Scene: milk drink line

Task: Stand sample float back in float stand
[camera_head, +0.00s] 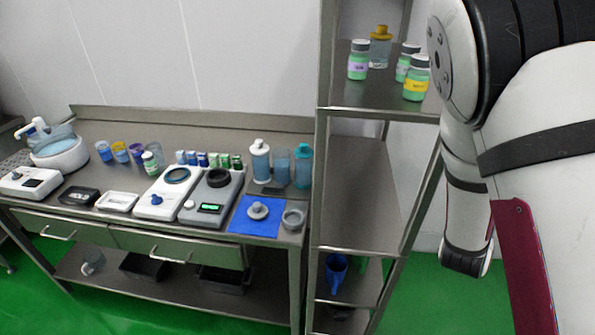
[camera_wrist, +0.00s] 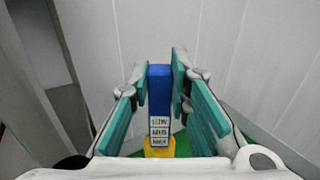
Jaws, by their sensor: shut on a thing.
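My gripper (camera_wrist: 160,82) is shut on a slim blue bar (camera_wrist: 160,92), taken to be the sample float. The bar has a white label with dark print and a yellow part (camera_wrist: 159,148) at its near end. The teal finger pads stand on either side of it. In the head view my arm fills the right side, and the fingers and the held bar do not show. I cannot pick out the float stand for certain. A grey round open holder (camera_head: 293,219) stands at the bench's right front, next to a blue mat (camera_head: 243,222) with a grey knobbed piece (camera_head: 258,211) on it.
The steel bench (camera_head: 205,133) holds two scales (camera_head: 206,208), small cups, bottles (camera_head: 260,160) and a blue-topped device (camera_head: 60,148). A steel rack to its right has green-labelled bottles (camera_head: 358,60) on top, an empty middle shelf (camera_head: 355,190) and a blue funnel (camera_head: 336,272) lower down.

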